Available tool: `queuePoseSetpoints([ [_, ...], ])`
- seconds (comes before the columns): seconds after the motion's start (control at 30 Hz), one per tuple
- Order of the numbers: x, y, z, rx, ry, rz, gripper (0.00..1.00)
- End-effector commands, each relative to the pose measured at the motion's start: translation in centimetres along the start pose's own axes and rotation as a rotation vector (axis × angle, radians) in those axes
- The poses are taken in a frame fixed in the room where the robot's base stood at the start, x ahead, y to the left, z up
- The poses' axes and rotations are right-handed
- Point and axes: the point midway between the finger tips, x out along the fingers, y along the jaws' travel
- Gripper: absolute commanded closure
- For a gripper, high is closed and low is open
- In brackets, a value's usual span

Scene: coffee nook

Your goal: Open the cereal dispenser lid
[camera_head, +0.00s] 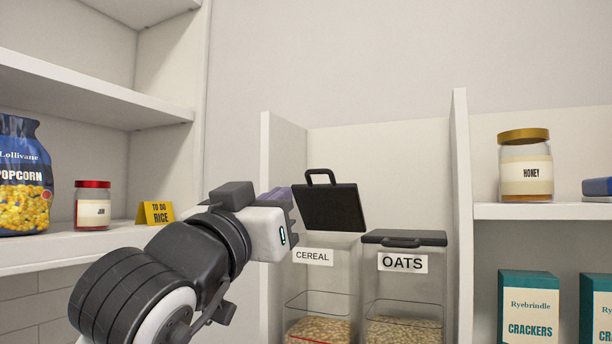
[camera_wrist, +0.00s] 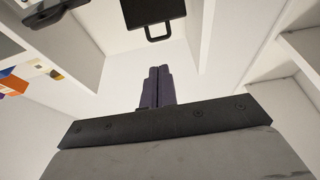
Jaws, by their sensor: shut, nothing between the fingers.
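The cereal dispenser (camera_head: 319,278) is a clear container with a CEREAL label and grain in the bottom. Its black lid (camera_head: 331,208) is tilted up, with its handle at the top. The lid also shows at the top of the wrist view (camera_wrist: 142,12), with its handle (camera_wrist: 158,38) hanging towards the fingers. My gripper (camera_head: 290,203) is at the lid's left side in the head view. In the wrist view my gripper (camera_wrist: 160,72) has its purple fingers together and empty, apart from the handle. Whether a finger touches the lid's edge is unclear.
The oats dispenser (camera_head: 402,285) stands just right, its lid (camera_head: 404,238) flat. A white divider (camera_head: 461,200) separates it from shelves with a honey jar (camera_head: 525,166) and cracker boxes (camera_head: 528,305). On the left shelf are a popcorn bag (camera_head: 24,178), jam jar (camera_head: 92,206) and yellow sign (camera_head: 156,212).

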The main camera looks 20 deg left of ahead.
Motion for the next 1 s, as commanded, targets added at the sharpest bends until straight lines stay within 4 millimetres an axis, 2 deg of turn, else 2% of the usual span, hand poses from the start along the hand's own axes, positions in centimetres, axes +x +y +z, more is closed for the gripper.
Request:
queuePoseSetpoints([
  [0.17,2.2,0.1,-0.1,-0.002,-0.012,0.002,1.0],
  [0.6,11.2,0.0,-0.3,-0.001,-0.009,0.0,1.0],
  [0.8,13.4,0.0,-0.1,-0.001,-0.007,-0.001,1.0],
  [1.0,13.9,0.0,0.1,-0.001,-0.005,0.001,1.0],
])
